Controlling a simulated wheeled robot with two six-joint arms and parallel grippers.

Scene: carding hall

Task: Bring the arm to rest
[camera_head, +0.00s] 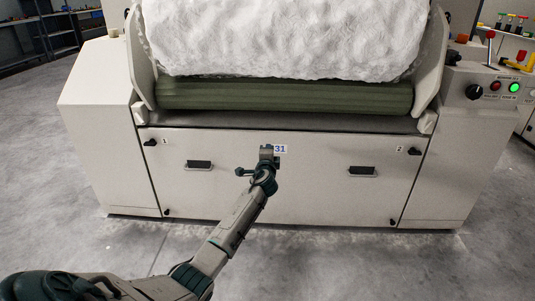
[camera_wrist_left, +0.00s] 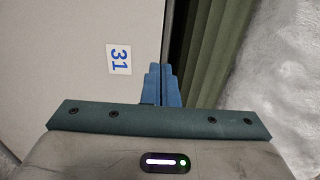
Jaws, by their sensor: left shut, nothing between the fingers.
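My left arm comes in from the lower left in the head view and reaches out in front of the machine's panel. My left gripper (camera_head: 268,150) is near the number label 31 (camera_head: 280,149). In the left wrist view the two blue fingers of the gripper (camera_wrist_left: 162,82) are together, with nothing between them. The label also shows there (camera_wrist_left: 119,59), left of the fingers and apart from them in the picture. My right gripper does not show.
A white machine (camera_head: 310,200) with dark handles and latches stands ahead. Above its panel lies a green ribbed roller (camera_head: 290,97) under a white fibre mass (camera_head: 285,40). A control panel with a lit green button (camera_head: 514,87) is at right. Grey floor (camera_head: 330,265) is clear in front.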

